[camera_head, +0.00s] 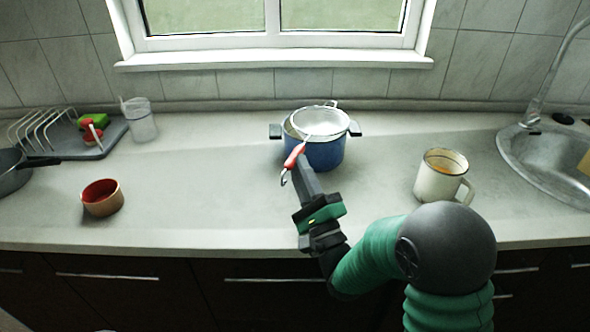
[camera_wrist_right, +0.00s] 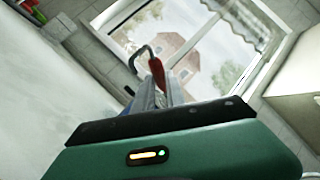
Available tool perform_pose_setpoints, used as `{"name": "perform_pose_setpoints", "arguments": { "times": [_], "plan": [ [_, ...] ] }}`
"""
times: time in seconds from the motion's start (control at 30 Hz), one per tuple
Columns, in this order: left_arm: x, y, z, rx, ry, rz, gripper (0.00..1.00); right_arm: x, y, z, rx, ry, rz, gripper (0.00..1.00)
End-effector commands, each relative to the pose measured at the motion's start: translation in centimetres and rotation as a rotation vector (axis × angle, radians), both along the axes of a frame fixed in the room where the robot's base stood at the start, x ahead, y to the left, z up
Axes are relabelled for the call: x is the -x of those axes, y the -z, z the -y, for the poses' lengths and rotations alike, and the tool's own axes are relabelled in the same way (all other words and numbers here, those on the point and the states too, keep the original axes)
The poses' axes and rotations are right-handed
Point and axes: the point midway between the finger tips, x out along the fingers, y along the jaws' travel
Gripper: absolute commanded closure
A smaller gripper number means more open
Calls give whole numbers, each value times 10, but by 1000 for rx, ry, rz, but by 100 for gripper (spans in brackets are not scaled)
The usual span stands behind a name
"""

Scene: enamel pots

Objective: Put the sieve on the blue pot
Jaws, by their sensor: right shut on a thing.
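The blue pot (camera_head: 327,156) stands upright on the counter below the window, with dark handles at its sides. The sieve (camera_head: 320,121) has a pale mesh bowl over the pot's mouth; whether its rim rests on the pot I cannot tell. Its red handle (camera_head: 294,156) points toward me and ends in a metal hook. My right gripper (camera_head: 304,170) is shut on the sieve's handle, in front of the pot. In the right wrist view the red handle (camera_wrist_right: 157,72) stands out beyond the fingers, and the mesh bowl is hidden. My left gripper is not in view.
A cream mug (camera_head: 437,178) stands right of the pot, near the sink (camera_head: 545,160). The counter between bowl and pot is clear.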

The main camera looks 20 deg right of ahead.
Motion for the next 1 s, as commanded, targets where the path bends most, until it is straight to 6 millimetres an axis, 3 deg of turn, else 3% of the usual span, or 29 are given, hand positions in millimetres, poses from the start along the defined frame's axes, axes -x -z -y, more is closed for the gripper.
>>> {"name": "perform_pose_setpoints", "arguments": {
  "times": [0.33,0.37,0.5,0.8,0.97,1.0],
  "plan": [
    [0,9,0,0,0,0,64,-1,9,-8,5,-5,-6,100],
    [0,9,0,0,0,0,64,-1,10,-8,4,-5,-8,80],
    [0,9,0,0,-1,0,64,-1,11,-7,2,-8,-10,62],
    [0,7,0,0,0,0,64,-1,11,-5,4,-3,-14,62],
    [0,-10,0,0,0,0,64,-1,-6,-4,4,-1,-13,62],
    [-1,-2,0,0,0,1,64,-4,2,-6,4,-2,-12,62]
  ]
}}
